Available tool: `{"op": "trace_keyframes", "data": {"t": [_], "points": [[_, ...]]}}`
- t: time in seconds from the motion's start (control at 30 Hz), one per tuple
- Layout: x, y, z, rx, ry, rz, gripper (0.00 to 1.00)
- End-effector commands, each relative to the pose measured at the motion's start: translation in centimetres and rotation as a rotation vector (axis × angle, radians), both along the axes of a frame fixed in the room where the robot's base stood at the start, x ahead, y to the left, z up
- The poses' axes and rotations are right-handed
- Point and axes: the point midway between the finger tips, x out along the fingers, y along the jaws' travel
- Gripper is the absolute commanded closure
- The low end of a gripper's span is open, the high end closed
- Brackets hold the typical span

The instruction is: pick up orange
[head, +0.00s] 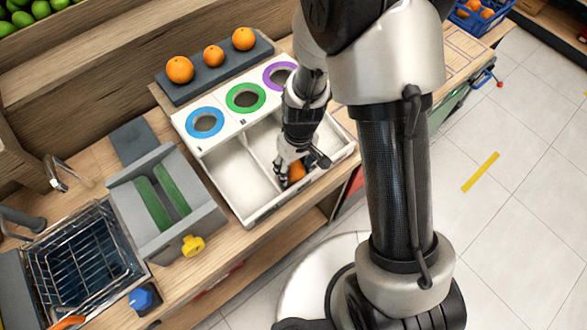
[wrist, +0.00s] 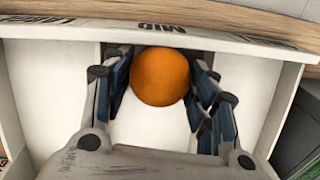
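An orange (head: 297,171) lies in the white sectioned tray (head: 235,172), in the part toward the right, and my gripper hides some of it in the head view. In the wrist view the orange (wrist: 160,77) sits between the fingers of my gripper (wrist: 160,90), near the wall marked MID. The fingers are spread to both sides of it. The left finger is close to the orange, and a narrow gap shows on the right. My gripper (head: 297,165) reaches down into the tray in the head view.
Three oranges (head: 180,70) sit on a dark rack behind the tray. Blue, green (head: 246,98) and purple ringed holes line the tray's back. A grey juicer-like unit (head: 165,200) with a yellow knob and a wire basket (head: 85,255) stand to the left. Tray walls surround my gripper.

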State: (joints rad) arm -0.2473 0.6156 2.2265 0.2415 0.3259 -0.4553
Motion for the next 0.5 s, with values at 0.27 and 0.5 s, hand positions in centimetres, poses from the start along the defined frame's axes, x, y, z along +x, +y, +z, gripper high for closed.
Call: {"op": "trace_keyframes", "data": {"t": [0.27, 0.5], "points": [[-0.01, -0.01, 0.01, 0.000, 0.000, 0.000, 0.72], [0.00, 0.00, 0.04, 0.000, 0.000, 0.000, 0.79]]}}
